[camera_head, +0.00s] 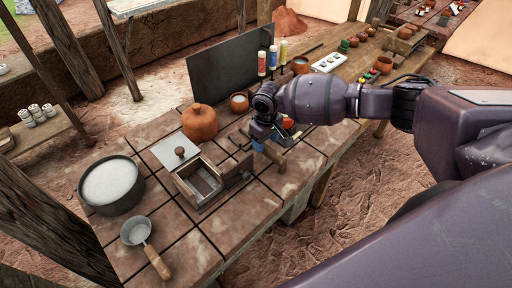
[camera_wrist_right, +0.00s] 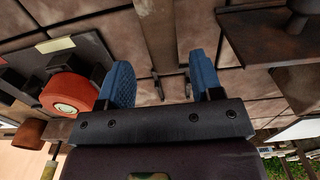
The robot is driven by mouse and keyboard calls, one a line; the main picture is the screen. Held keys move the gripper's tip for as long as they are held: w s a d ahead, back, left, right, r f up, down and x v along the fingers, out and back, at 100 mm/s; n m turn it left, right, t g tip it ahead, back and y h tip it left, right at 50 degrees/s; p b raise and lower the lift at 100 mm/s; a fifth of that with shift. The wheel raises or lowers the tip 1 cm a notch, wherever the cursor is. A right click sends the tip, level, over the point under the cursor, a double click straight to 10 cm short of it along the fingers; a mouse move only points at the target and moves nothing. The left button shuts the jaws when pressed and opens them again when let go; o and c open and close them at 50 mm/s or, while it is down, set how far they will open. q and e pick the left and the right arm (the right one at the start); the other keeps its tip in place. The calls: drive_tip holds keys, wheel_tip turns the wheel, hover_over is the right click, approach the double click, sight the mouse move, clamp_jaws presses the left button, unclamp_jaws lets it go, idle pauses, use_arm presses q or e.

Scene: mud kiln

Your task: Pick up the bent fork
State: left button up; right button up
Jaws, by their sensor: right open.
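Thin dark metal pieces (camera_head: 238,141) lie on the tiled table, just left of my right gripper (camera_head: 270,136) in the head view. I cannot tell which of them is the bent fork. In the right wrist view, two thin dark pieces (camera_wrist_right: 157,84) show between and beyond the blue fingers of the right gripper (camera_wrist_right: 163,82). The right gripper is open, its fingers wide apart, with nothing held between them. It is low over the table; its exact height is unclear. My left gripper is not in view.
An open wooden box (camera_head: 199,182) and an orange clay pot (camera_head: 199,123) stand left of the gripper. A red round thing (camera_wrist_right: 72,92) is close by the fingers in the wrist view. A dark upright panel (camera_head: 235,62) and colored bottles (camera_head: 272,58) stand behind.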

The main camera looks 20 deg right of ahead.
drive_tip(key=shift+s+a+f, duration=0.1)
drive_tip(key=shift+f, duration=1.05)
drive_tip(key=shift+s+a+f, duration=0.1)
drive_tip(key=shift+f, duration=1)
clamp_jaws()
